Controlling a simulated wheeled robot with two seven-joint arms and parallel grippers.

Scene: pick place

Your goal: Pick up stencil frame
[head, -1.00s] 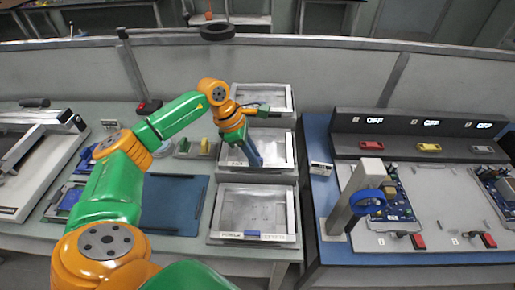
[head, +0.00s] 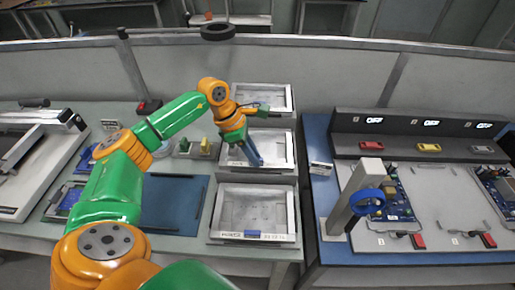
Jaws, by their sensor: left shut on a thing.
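Three light grey stencil frames stand in a column in the middle of the head view: a far one (head: 288,98), a middle one (head: 290,150) and a near one (head: 292,215). The near one has a label and a blue patch on its front edge. My left gripper (head: 257,161) reaches over the middle frame with its blue fingers pointing down at the front edge. It is shut on the middle stencil frame, though the exact contact is small and partly hidden. My right gripper is not in view.
A blue mat (head: 178,205) lies left of the near frame. On the right, a bench holds a grey post with a blue ring (head: 368,200), circuit boards and small red handles. A stencil machine (head: 30,165) stands far left. A low wall (head: 300,75) runs behind.

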